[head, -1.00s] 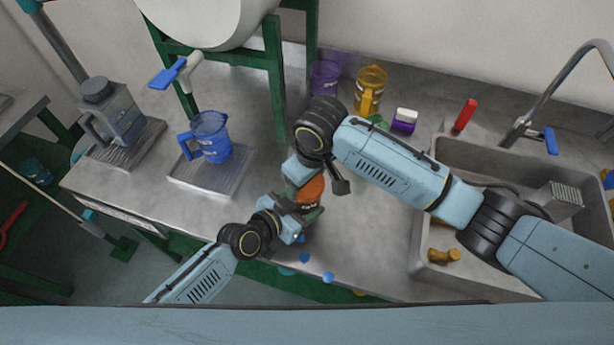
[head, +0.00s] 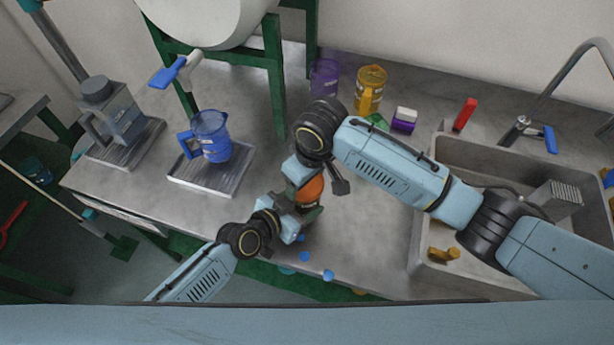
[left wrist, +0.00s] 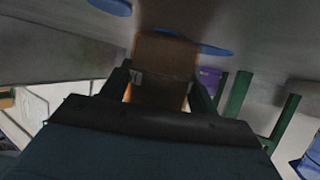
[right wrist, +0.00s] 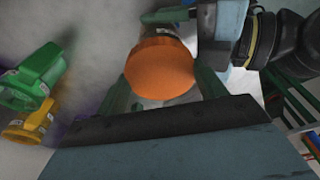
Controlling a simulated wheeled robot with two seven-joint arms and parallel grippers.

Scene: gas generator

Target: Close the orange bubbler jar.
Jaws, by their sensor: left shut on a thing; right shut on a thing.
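The orange bubbler jar (head: 311,191) is held between my two grippers near the front of the counter, mostly covered by them in the head view. My left gripper (left wrist: 160,88) is shut on the jar body (left wrist: 163,65), which looks brown-orange in the left wrist view. My right gripper (right wrist: 163,88) is shut on the round orange lid (right wrist: 160,68), seen face-on in the right wrist view. The lid is at the jar's end; whether it is fully seated is hidden.
A blue jug (head: 212,140) stands on a metal tray at left, beside a grey jug (head: 118,112). A purple cup (head: 324,78), a yellow jug (head: 370,92) and a small purple-and-white box (head: 404,119) stand behind. A sink (head: 480,160) is at right. Several blue pieces lie near the front edge.

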